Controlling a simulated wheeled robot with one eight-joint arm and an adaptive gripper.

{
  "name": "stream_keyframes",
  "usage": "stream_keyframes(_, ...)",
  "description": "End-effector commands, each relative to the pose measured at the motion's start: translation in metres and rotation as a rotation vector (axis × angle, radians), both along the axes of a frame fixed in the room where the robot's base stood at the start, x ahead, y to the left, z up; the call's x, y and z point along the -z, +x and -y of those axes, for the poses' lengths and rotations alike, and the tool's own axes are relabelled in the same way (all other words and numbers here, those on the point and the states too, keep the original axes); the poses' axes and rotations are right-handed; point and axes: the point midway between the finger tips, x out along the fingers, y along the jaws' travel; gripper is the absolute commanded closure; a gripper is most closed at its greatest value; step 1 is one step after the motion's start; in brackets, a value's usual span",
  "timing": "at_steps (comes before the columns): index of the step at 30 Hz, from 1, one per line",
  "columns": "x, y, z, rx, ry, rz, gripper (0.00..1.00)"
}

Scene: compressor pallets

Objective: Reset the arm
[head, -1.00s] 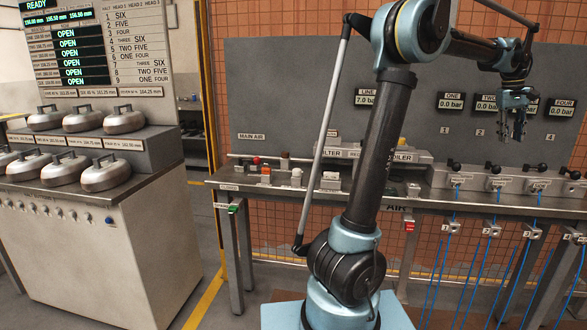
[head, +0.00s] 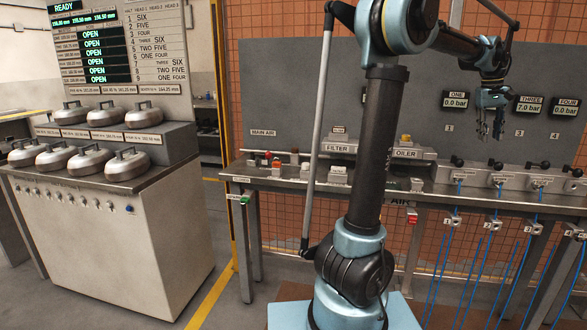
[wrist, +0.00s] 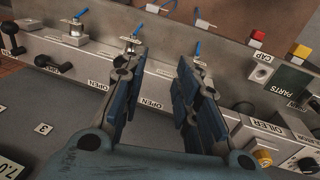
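My gripper (head: 491,135) hangs fingers-down from my raised, bent arm at the upper right of the head view. It is in front of the grey gauge panel and above the valve bench (head: 400,187), apart from both. In the wrist view its two dark blue finger pads (wrist: 160,85) stand well apart with nothing between them. The gripper is open and empty.
Black valve levers (head: 500,166) line the bench, with blue hoses (head: 478,245) hanging below. The panel gauge THREE (head: 530,104) reads 7.0 bar; ONE and FOUR read 0.0. A cabinet (head: 110,235) with several lidded metal discs (head: 85,157) stands left.

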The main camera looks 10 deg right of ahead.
Motion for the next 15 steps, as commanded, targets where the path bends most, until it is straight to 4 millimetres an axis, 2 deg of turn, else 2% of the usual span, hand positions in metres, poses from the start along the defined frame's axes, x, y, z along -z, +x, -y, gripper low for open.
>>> stream_keyframes(5,0.006,0.025,-0.071,-0.04,0.001,0.022,0.71)
stream_keyframes(9,0.016,0.039,-0.14,-0.074,0.006,0.045,0.71)
stream_keyframes(15,0.038,0.043,-0.234,-0.12,0.017,0.076,0.71)
